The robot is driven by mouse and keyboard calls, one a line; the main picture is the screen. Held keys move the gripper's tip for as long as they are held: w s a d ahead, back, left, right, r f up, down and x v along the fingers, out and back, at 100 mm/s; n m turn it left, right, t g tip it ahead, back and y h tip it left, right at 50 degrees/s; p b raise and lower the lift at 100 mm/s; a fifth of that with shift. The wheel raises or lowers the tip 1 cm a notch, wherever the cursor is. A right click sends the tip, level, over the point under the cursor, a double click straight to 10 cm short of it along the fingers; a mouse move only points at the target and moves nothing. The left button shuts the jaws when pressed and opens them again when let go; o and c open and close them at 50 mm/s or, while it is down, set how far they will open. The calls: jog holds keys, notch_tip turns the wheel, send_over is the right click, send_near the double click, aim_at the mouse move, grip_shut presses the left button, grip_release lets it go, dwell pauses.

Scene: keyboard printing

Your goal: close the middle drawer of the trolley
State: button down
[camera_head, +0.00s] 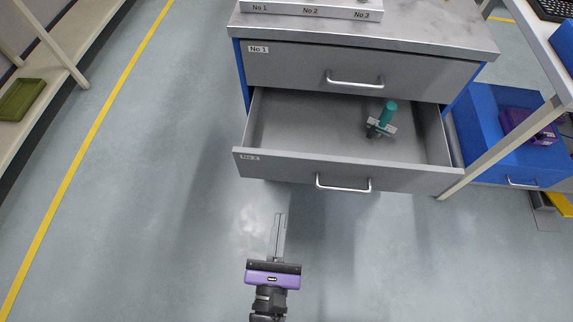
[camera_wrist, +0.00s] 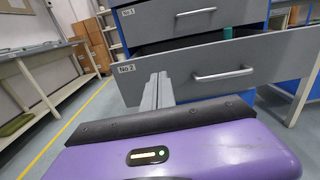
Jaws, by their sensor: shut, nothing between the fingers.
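The trolley's middle drawer (camera_head: 300,171), labelled No 2 in the wrist view (camera_wrist: 210,70), is pulled out. Its bar handle (camera_head: 344,186) is on the front panel. A teal-handled tool (camera_head: 387,114) lies inside the drawer toward the right. My gripper (camera_head: 281,216) is shut and empty. It is in front of the drawer, left of the handle. In the wrist view my fingers (camera_wrist: 157,86) overlap the left part of the drawer front; I cannot tell whether they touch it.
The top drawer (camera_head: 290,66), labelled No 1, looks closed. A table leg (camera_head: 505,150) stands close to the drawer's right end, with a blue cabinet (camera_head: 500,130) beyond it. The floor (camera_head: 150,200) to the left is clear.

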aim_at(288, 159)
jog(key=w, duration=1.4)
jog(key=shift+d+f+p, duration=0.1)
jog(key=shift+d+p, duration=0.2)
jog(key=shift+p, duration=0.05)
jog(key=w+b, duration=0.9)
jog(key=w, duration=1.3)
jog(key=shift+w+d, duration=0.25)
jog(key=shift+d, duration=0.2)
jog(key=shift+r, duration=0.2)
jog(key=shift+d, duration=0.1)
